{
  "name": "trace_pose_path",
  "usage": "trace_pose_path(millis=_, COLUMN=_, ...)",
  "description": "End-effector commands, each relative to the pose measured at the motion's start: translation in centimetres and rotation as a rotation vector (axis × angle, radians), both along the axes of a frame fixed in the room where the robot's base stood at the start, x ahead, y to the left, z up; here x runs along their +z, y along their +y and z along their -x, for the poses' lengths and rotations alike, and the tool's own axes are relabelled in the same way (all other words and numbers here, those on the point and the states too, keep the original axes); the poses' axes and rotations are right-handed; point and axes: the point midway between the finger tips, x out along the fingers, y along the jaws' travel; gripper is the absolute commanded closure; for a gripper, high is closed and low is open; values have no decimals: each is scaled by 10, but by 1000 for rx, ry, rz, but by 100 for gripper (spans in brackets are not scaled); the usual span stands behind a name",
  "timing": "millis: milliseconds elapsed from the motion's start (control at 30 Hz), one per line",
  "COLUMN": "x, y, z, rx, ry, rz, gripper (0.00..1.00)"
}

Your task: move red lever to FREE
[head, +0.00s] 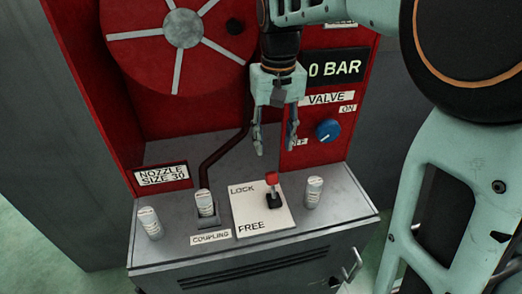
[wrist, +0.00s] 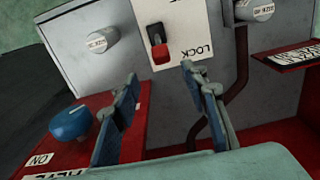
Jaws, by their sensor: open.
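The red lever (head: 271,179) has a red knob on a short black base and stands on a white plate (head: 250,216) marked LOCK at the back and FREE at the front. In the wrist view the red lever (wrist: 158,53) shows between and beyond the fingertips, its red end towards the LOCK word, which appears upside down. FREE is out of that view. My gripper (head: 275,150) is open and empty, pointing down, above and behind the knob. In the wrist view my gripper (wrist: 160,72) has its two fingers spread, apart from the lever.
White-labelled cylinders stand left (head: 149,223) and right (head: 314,191) of the plate, with another in the coupling (head: 205,203). A blue valve knob (head: 327,130) is on the red panel behind, near my gripper. A dark red pipe (head: 222,150) runs to the coupling.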

Motion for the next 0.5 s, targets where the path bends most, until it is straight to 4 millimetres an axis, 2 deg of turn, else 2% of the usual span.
trace_pose_path(millis=167, x=-10, y=2, z=1, rx=12, ry=2, rz=9, gripper=59)
trace_pose_path(millis=500, x=-71, y=2, z=1, rx=11, ry=4, rz=7, gripper=59)
